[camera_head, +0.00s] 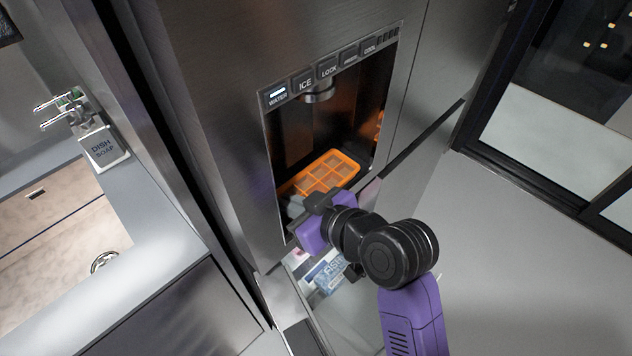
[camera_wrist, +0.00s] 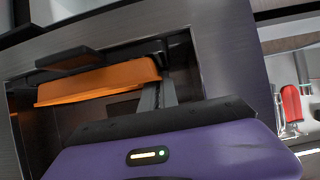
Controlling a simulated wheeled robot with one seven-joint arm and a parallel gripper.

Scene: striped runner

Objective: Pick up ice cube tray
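The orange ice cube tray (camera_head: 328,172) has several square compartments. It sits in the dispenser recess of the steel refrigerator, and its orange side also shows in the wrist view (camera_wrist: 98,84). My gripper (camera_head: 306,204) is at the recess mouth, at the tray's near edge. In the wrist view, dark finger parts (camera_wrist: 158,92) reach up to the tray's right end. The gripper's body hides part of the fingers. I cannot tell whether they touch or hold the tray.
The recess walls and a nozzle (camera_head: 318,94) above leave little room around the tray. A row of buttons (camera_head: 328,68) tops the recess. Open floor (camera_head: 530,260) lies at right.

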